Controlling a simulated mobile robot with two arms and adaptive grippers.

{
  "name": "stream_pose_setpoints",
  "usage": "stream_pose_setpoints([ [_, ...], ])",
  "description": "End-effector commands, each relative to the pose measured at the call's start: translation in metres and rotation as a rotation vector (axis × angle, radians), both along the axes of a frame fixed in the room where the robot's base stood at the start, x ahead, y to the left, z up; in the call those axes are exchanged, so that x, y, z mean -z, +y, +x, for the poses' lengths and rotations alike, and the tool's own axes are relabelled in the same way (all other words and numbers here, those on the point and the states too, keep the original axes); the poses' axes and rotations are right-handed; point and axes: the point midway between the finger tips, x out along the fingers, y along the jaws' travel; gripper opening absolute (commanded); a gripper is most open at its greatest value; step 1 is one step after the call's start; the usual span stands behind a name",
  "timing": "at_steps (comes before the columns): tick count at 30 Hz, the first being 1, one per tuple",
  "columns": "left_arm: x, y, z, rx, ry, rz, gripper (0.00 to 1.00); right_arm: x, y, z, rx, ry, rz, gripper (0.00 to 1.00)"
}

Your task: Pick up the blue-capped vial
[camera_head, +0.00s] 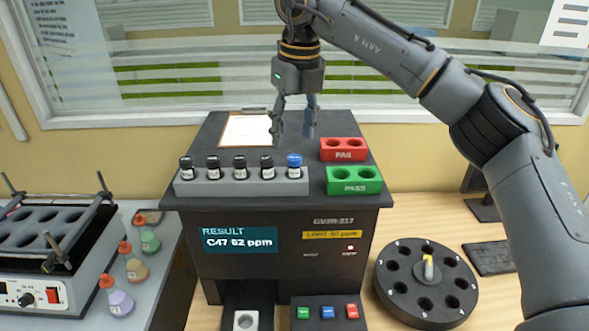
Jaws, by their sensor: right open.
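The blue-capped vial (294,166) stands upright in the right end of a grey rack (242,184) on top of the black analyser (283,215). Several black-capped vials (239,167) stand in the same rack to its left. My right gripper (293,132) points down above and behind the rack, close to the blue-capped vial in the picture. Its two fingers are apart with nothing between them. I cannot tell exactly how far it is from the vial. My left gripper is not in the picture.
A red FAIL block (344,150) and a green PASS block (354,181) sit right of the rack. A clipboard (246,131) lies behind it. A black carousel (427,282) stands on the desk at right. A shaker (50,250) and colored flasks (137,268) are at left.

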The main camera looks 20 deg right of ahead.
Motion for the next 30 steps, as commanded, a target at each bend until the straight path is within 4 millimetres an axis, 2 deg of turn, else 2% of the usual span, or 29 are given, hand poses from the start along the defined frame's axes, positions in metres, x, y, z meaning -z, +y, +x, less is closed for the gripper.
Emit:
stream_pose_setpoints([
  [2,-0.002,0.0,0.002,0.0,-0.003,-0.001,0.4,0.008,0.0,0.001,0.001,0.0,0.001,0.53],
  [9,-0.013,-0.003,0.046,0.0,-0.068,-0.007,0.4,0.027,-0.002,0.0,-0.002,0.002,-0.001,0.53],
  [11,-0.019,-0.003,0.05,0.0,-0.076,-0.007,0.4,0.036,-0.004,-0.001,-0.001,0.003,0.0,0.53],
  [15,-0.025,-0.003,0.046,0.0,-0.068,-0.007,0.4,0.056,-0.004,0.001,-0.001,0.001,0.001,0.53],
  [18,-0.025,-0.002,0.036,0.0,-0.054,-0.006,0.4,0.064,-0.004,0.001,-0.001,0.0,0.001,0.53],
  [25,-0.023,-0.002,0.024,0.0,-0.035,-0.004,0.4,0.067,-0.003,0.002,-0.002,-0.001,0.002,0.53],
  [26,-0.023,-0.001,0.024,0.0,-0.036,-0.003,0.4,0.067,-0.003,0.002,-0.002,-0.001,0.002,0.49],
  [30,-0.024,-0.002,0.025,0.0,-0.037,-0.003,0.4,0.066,-0.003,0.002,-0.002,-0.001,0.002,0.2],
])
